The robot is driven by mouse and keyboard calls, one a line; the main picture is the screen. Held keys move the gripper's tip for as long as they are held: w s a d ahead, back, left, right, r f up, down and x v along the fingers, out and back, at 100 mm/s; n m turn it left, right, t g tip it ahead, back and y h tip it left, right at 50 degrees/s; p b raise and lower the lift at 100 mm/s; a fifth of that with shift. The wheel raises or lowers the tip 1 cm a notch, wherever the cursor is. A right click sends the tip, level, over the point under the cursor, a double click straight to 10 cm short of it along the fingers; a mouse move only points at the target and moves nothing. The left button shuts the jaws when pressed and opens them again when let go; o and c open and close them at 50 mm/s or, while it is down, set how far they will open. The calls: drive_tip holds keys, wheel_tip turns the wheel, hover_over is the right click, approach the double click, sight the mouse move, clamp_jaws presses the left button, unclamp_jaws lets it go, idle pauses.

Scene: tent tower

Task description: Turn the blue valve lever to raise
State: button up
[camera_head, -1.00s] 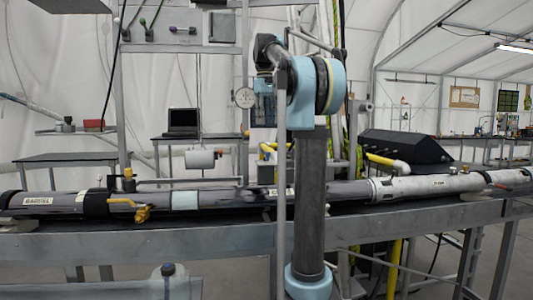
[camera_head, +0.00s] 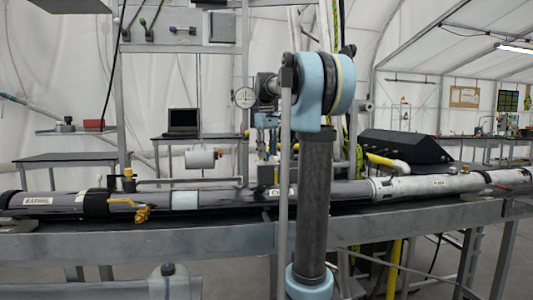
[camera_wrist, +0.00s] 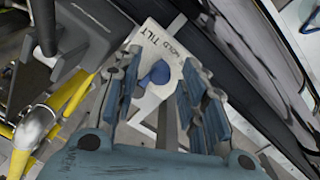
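A blue rounded knob (camera_wrist: 154,75), which looks like the end of the blue valve lever, shows in the wrist view in front of a pale plate (camera_wrist: 152,42) lettered "TILT", with another word partly readable. My gripper (camera_wrist: 161,64) is open, with one finger left of the knob and one right of it. I cannot tell whether either finger touches the knob. Most of the lever below the knob is hidden. In the head view my gripper is small and partly hidden by my arm, above the long pipe, and the blue knob cannot be made out.
A long pipe assembly (camera_head: 237,194) lies along the grey bench (camera_head: 150,243). A yellow-handled valve (camera_head: 142,213) sits on its left part. A black box (camera_head: 408,146) stands at the right. Yellow pipe (camera_wrist: 66,97) shows at left in the wrist view.

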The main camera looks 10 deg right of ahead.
drive_tip(key=shift+c, duration=0.4)
clamp_jaws()
drive_tip(key=shift+a, duration=0.1)
drive_tip(key=shift+m, duration=0.3)
drive_tip(key=m, duration=0.1)
drive_tip(key=a+m, duration=0.1)
drive_tip(key=m, duration=0.1)
drive_tip(key=shift+w+a, duration=0.25)
drive_tip(key=shift+w+a+m, duration=0.25)
drive_tip(key=shift+a+m, duration=0.15)
drive_tip(key=shift+m, duration=0.6)
drive_tip(key=shift+w+a+m, duration=0.2)
drive_tip(key=shift+a+m, duration=0.15)
drive_tip(key=shift+m, duration=0.65)
drive_tip(key=shift+o, duration=0.4)
unclamp_jaws()
